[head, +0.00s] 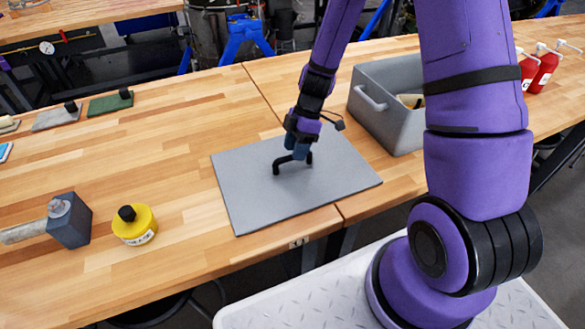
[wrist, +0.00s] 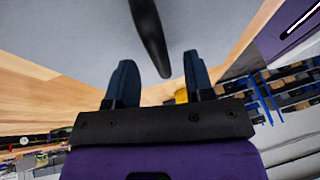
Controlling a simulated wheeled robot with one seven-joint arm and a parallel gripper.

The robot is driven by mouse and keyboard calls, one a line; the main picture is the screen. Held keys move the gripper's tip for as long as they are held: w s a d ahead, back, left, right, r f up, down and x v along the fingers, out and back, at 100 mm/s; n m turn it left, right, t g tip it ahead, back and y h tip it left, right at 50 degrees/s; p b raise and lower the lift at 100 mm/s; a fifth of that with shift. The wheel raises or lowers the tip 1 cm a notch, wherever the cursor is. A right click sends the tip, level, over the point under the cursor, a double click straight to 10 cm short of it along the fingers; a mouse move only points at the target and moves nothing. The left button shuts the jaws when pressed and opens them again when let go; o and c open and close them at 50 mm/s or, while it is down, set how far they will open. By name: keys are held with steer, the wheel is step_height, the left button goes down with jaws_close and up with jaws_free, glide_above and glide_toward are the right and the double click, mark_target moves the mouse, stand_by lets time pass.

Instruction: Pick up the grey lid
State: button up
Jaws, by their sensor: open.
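The grey lid (head: 245,195) is a flat rectangular plate lying on the wooden workbench, with a black bar handle (head: 276,168) near its middle. My gripper (head: 300,152) points down over the lid, right at the handle, and covers part of it. In the wrist view, my gripper (wrist: 160,74) has its two dark fingers apart, with the black handle (wrist: 148,30) reaching into the gap between them. The lid's grey surface (wrist: 75,35) fills much of the upper part of that view. I cannot tell whether either finger touches the handle.
A grey open bin (head: 400,130) with a pale item inside stands just right of the lid. Red bottles (head: 540,68) stand at the far right. The bench left of the lid is mostly clear.

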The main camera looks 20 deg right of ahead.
steer(key=shift+x, duration=1.45)
steer(key=shift+c, duration=0.2)
jaws_close()
steer(key=shift+r, duration=0.1)
steer(key=shift+r, duration=4.95)
